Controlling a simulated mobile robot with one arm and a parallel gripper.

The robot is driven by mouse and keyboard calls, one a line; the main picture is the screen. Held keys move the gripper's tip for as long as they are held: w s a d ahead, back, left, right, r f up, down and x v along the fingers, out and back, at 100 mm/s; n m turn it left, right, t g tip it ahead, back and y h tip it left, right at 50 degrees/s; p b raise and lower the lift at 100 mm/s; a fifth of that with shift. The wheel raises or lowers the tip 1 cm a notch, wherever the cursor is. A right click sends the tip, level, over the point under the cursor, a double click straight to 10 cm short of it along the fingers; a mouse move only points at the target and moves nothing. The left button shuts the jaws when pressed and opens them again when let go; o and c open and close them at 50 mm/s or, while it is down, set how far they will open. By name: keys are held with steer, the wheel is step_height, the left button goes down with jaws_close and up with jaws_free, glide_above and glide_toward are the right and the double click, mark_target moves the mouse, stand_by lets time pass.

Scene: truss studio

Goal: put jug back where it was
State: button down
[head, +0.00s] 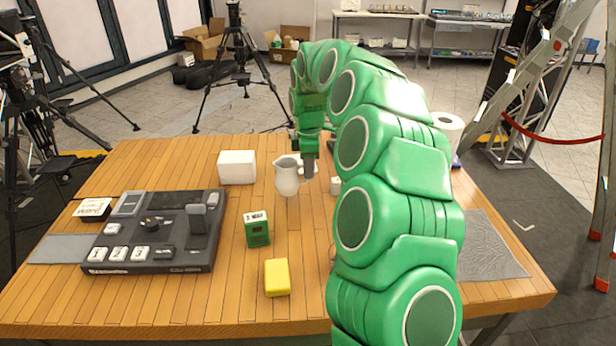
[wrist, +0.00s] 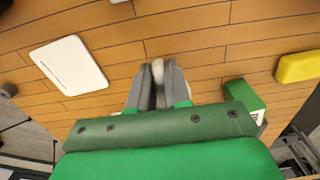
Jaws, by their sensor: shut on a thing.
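The jug (head: 287,178) is pale and whitish with a handle on its right side. It stands upright near the middle of the wooden table in the head view. My gripper (head: 309,172) points down at the jug's right side and is shut on it, at the handle. I cannot tell whether the jug's base touches the table. In the wrist view my gripper's fingers (wrist: 159,88) are close together with a small pale part of the jug (wrist: 158,68) at their tips. Most of the jug is hidden there.
A white box (head: 237,167) stands left of the jug. A green box (head: 257,229) and a yellow block (head: 277,277) sit nearer. A black control console (head: 158,232) fills the left. A small white item (head: 335,186) is close right of the jug. A grey mat (head: 490,250) lies right.

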steer(key=shift+w+f, duration=0.2)
steer(key=shift+f, duration=0.75)
steer(key=shift+w+f, duration=0.2)
steer(key=shift+f, duration=0.7)
steer(key=shift+f, duration=0.15)
steer(key=c, duration=1.1)
jaws_free()
step_height(320, 180, up, 12)
steer(key=shift+r, duration=0.1)
steer(key=shift+s, duration=0.1)
